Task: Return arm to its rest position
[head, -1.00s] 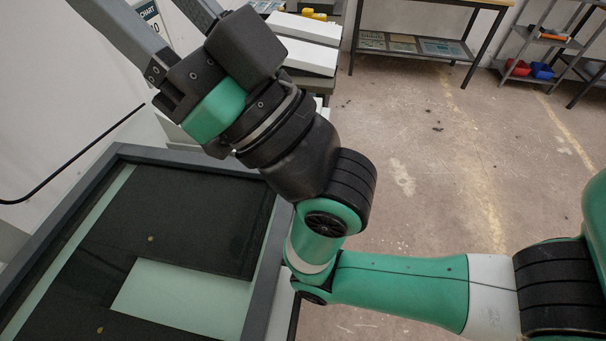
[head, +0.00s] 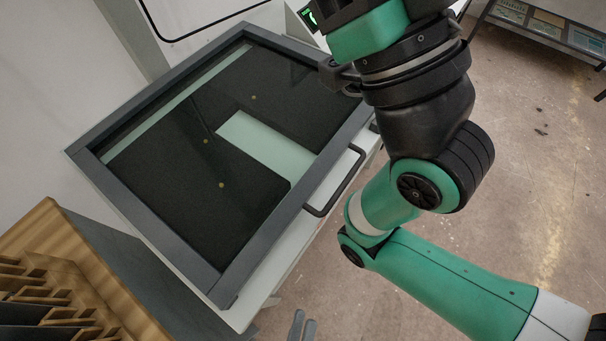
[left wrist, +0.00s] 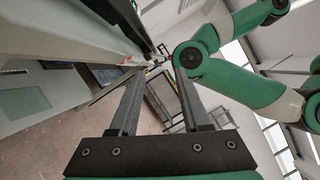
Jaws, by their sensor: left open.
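My right arm (head: 420,190), green and black, comes in from the right of the head view. It bends upward beside the processor's right corner. Its gripper fingers lie beyond the top edge. The plate processor (head: 180,225) has a dark grey frame around a glass top. A pale panel (head: 265,145) and dark areas show under the glass.
A black handle (head: 340,185) juts from the processor's right side. A wooden slotted rack (head: 75,255) stands at bottom left. A shelf table (head: 550,30) stands far at top right. The concrete floor (head: 560,200) on the right is open.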

